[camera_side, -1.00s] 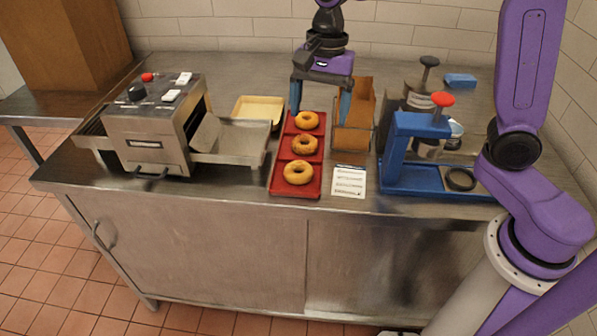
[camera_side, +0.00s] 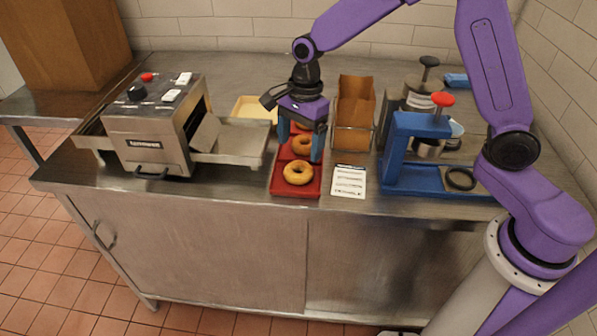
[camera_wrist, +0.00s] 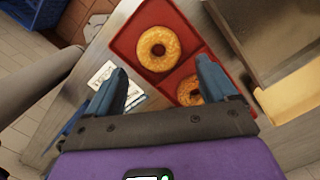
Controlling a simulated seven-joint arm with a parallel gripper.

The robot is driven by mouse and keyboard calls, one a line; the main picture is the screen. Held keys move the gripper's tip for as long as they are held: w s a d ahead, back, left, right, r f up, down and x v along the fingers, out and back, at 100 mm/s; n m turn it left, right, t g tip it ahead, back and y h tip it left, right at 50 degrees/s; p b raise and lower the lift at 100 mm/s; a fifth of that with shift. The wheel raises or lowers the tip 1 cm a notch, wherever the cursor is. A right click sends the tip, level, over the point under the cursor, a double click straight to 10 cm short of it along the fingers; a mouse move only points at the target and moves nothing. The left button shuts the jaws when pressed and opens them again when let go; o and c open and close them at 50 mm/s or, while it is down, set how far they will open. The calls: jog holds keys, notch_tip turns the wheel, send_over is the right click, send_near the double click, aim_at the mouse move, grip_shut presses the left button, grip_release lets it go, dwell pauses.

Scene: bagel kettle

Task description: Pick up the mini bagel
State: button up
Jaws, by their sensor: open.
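A red tray (camera_side: 283,189) holds golden ring-shaped bagels in a row. The front bagel (camera_side: 298,181) lies in the nearest compartment, fully visible. The middle bagel (camera_side: 302,152) shows between my gripper's fingers; the back one is hidden behind the gripper. My gripper (camera_side: 300,151) is open and empty above the tray, one finger on each side of the middle bagel in the picture. In the wrist view, my gripper (camera_wrist: 161,70) has one bagel (camera_wrist: 158,64) whole beyond its fingertips. Another bagel (camera_wrist: 184,93) is partly covered by the right finger.
A toaster (camera_side: 150,120) stands left, its metal chute towards the tray. A brown bin (camera_side: 354,105) stands close right of the tray, with a printed card (camera_side: 349,181) in front. A blue press (camera_side: 410,150) is further right.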

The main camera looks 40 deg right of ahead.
aim_at(299, 165)
jog(key=shift+s+a+f, duration=0.1)
jog(key=shift+a+f, duration=0.05)
jog(key=shift+f, duration=1.55)
jog(key=shift+s+a+f, duration=0.1)
jog(key=shift+f, duration=1.55)
jog(key=c, duration=0.8)
